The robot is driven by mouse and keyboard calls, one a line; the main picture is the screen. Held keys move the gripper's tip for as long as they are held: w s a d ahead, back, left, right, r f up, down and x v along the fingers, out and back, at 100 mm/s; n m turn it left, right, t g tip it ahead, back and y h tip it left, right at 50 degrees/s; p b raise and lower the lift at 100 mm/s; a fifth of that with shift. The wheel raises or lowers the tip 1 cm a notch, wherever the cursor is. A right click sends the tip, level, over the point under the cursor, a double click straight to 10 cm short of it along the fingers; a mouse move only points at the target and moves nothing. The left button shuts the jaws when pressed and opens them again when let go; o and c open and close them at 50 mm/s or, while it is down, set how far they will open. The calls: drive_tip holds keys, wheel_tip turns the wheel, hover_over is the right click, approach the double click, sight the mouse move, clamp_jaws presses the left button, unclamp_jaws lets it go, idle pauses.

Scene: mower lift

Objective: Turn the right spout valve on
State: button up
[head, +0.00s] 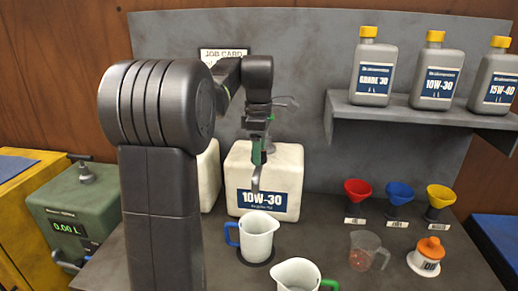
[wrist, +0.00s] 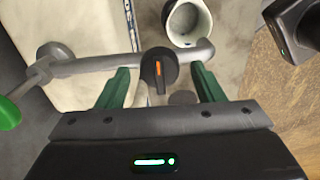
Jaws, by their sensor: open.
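The right spout valve is a black knob (wrist: 158,70) with an orange mark, on a grey spout pipe (wrist: 100,66). In the wrist view the mark points up and down, across the pipe. My gripper (wrist: 160,88) is open, with one green finger on each side of the knob and a gap to both. Contact is not visible. In the head view my gripper (head: 259,152) is in front of the white 10W-30 tank (head: 282,165), and the spout tip (head: 256,182) hangs below it. My arm hides part of the tank area there.
A white jug with a blue handle (head: 257,237) stands below the spout; a second jug with a green handle (head: 297,274) is nearer. Coloured funnels (head: 399,193) and a clear cup (head: 364,252) are to the right. A green pump unit (head: 82,205) is at left.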

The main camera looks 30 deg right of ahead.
drive_tip(key=c, duration=1)
drive_tip(key=shift+o, duration=0.2)
drive_tip(key=shift+r+m+p, duration=0.1)
drive_tip(key=shift+m+p, duration=0.2)
drive_tip(key=shift+p, duration=0.05)
drive_tip(key=m+p, duration=0.2)
drive_tip(key=shift+r+m+p, duration=0.1)
drive_tip(key=shift+m+p, duration=0.2)
drive_tip(key=m+p, duration=0.3)
drive_tip(key=m, duration=0.2)
drive_tip(key=m+p, duration=0.2)
drive_tip(key=m, duration=0.5)
drive_tip(key=m+p, duration=0.1)
drive_tip(key=m, duration=0.1)
drive_tip(key=shift+f+m, duration=0.2)
drive_tip(key=shift+m, duration=0.1)
